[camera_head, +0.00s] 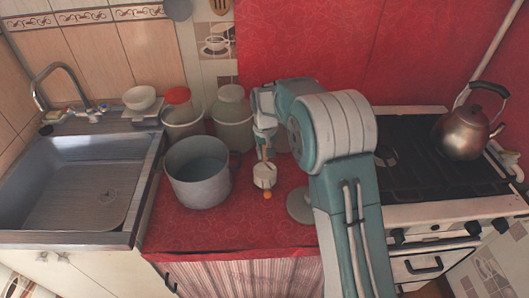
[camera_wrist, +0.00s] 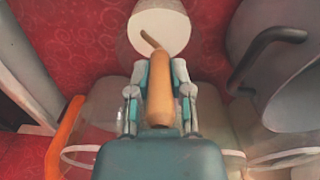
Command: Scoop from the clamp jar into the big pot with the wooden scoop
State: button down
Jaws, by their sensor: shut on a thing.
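My gripper (camera_wrist: 160,95) is shut on the tan handle of the wooden scoop (camera_wrist: 160,84). The handle also shows below my gripper in the head view (camera_head: 264,155). A pale, round, cup-like shape (camera_head: 265,177) lies at its lower end; I cannot tell whether it is part of the scoop. The big grey pot (camera_head: 198,181) stands left of my gripper and its side handle shows in the wrist view (camera_wrist: 268,45). A clear jar (camera_wrist: 100,112) with an orange edge, perhaps the clamp jar, is near my gripper in the wrist view. The scoop's contents cannot be made out.
The sink (camera_head: 85,190) is at the left; the stove (camera_head: 430,170) with a kettle (camera_head: 462,134) is at the right. The red counter's front (camera_head: 225,230) is clear.

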jog(key=shift+r, duration=0.1)
jog(key=shift+r, duration=5.95)
